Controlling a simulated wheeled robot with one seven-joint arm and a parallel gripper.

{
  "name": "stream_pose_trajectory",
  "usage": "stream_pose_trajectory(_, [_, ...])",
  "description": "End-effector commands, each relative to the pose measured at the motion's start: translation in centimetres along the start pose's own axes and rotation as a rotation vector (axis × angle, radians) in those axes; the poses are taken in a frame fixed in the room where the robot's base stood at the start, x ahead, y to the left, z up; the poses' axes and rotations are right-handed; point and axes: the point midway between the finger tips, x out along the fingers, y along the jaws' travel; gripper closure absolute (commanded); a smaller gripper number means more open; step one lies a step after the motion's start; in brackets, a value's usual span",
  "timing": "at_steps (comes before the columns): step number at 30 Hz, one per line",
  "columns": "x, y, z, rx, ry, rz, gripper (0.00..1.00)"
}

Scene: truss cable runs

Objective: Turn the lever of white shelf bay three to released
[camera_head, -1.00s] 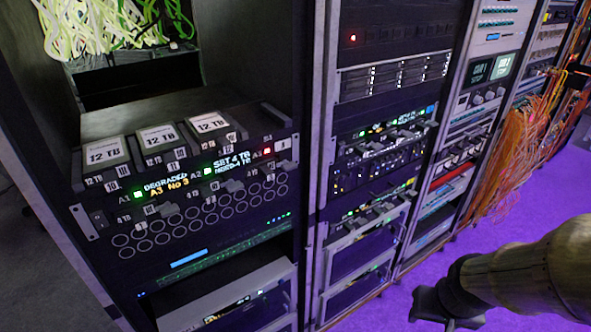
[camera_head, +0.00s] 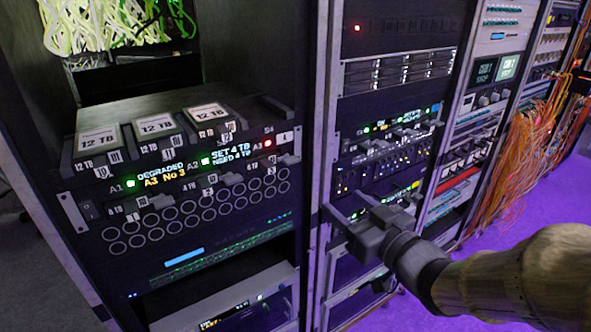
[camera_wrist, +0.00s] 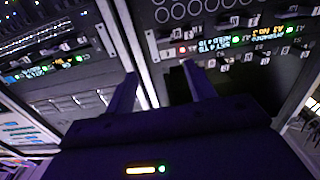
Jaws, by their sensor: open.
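The drive shelf (camera_head: 185,237) in the left rack carries a lower row of small grey levers under lit displays. The rightmost lever (camera_head: 288,160) sits near a number that looks like 3, below a red light (camera_head: 268,142). I cannot tell for sure which lever is white shelf bay three, nor its exact setting. My gripper (camera_head: 348,205) is open and empty, to the right of this shelf, in front of the middle rack. In the wrist view, its fingers (camera_wrist: 160,72) are apart, with the shelf's red light (camera_wrist: 182,49) beyond them, upside down.
Three 12 TB drives (camera_head: 155,127) stand on the shelf's top. The rack post (camera_head: 316,200) stands between shelf and gripper. The middle rack (camera_head: 398,75) holds more lit units. Orange cables (camera_head: 508,160) hang at the right.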

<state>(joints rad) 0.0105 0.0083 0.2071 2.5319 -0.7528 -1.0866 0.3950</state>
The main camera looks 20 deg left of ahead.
Motion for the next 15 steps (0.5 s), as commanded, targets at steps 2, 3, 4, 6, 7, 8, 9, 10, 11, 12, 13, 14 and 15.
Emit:
stream_pose_trajectory(2, [0.05,-0.47,-0.27,0.000,0.017,-0.021,0.45])
stream_pose_trajectory(3, [0.06,-0.52,-0.34,0.001,0.019,-0.023,0.45])
stream_pose_trajectory(4, [0.06,-0.51,-0.35,0.001,0.019,-0.023,0.45])
stream_pose_trajectory(6, [0.05,-0.48,-0.36,0.001,0.018,-0.021,0.45])
stream_pose_trajectory(7, [0.05,-0.47,-0.35,0.001,0.018,-0.021,0.45])
stream_pose_trajectory(8, [0.05,-0.46,-0.35,0.001,0.018,-0.021,0.45])
stream_pose_trajectory(9, [0.05,-0.45,-0.34,0.001,0.018,-0.020,0.45])
stream_pose_trajectory(10, [0.05,-0.44,-0.35,0.001,0.018,-0.020,0.45])
stream_pose_trajectory(11, [0.06,-0.44,-0.36,0.001,0.017,-0.020,0.45])
stream_pose_trajectory(12, [0.09,-0.43,-0.39,0.001,0.017,-0.020,0.45])
stream_pose_trajectory(13, [0.13,-0.43,-0.43,0.002,0.017,-0.020,0.45])
stream_pose_trajectory(14, [0.17,-0.42,-0.46,0.002,0.017,-0.020,0.45])
stream_pose_trajectory(15, [0.26,-0.42,-0.51,0.003,0.016,-0.021,0.45])
